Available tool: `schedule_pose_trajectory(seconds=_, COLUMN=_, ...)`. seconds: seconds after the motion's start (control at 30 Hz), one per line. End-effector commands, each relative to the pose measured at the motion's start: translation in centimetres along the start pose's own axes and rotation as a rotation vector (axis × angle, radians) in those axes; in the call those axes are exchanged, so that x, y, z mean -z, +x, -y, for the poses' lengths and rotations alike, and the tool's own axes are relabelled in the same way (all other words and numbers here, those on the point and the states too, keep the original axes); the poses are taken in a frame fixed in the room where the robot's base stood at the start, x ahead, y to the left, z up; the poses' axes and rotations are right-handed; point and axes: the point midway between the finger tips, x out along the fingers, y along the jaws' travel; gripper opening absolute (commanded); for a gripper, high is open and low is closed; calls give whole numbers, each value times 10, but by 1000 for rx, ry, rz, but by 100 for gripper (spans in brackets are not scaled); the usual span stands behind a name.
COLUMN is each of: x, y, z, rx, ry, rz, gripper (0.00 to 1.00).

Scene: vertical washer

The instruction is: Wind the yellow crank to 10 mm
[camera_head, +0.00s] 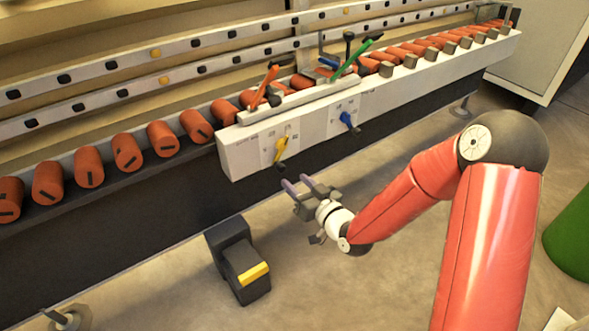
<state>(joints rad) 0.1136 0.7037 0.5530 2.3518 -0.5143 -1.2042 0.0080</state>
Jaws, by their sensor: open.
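The yellow crank (281,148) is on the front face of the white control panel (240,160), near its left end. Small markings sit beside the crank, but they are too small to read. My gripper (296,184) is open and empty, in front of and below the yellow crank. Its two fingers point up and left toward the panel. In this view the fingertips are apart from the crank; the exact depth gap is hard to tell.
A blue crank (349,121) is to the right on the same panel. Orange (266,86) and green (356,58) levers rise above it. Orange rollers (127,152) line the machine. A black foot pedal (238,262) stands on the floor at lower left. A green object (572,238) is at right.

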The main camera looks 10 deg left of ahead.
Motion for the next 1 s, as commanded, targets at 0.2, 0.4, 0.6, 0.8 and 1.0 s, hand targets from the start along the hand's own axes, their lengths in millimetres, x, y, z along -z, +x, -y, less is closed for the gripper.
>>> schedule_pose_trajectory(seconds=0.2, x=0, y=11, z=6, rx=21, ry=34, rz=-53, gripper=45)
schedule_pose_trajectory(seconds=0.4, x=1, y=42, z=6, rx=20, ry=33, rz=-52, gripper=45)
schedule_pose_trajectory(seconds=0.6, x=2, y=70, z=7, rx=20, ry=32, rz=-49, gripper=45)
schedule_pose_trajectory(seconds=0.8, x=3, y=80, z=6, rx=18, ry=32, rz=-49, gripper=45)
schedule_pose_trajectory(seconds=1.0, x=3, y=80, z=6, rx=18, ry=32, rz=-49, gripper=45)
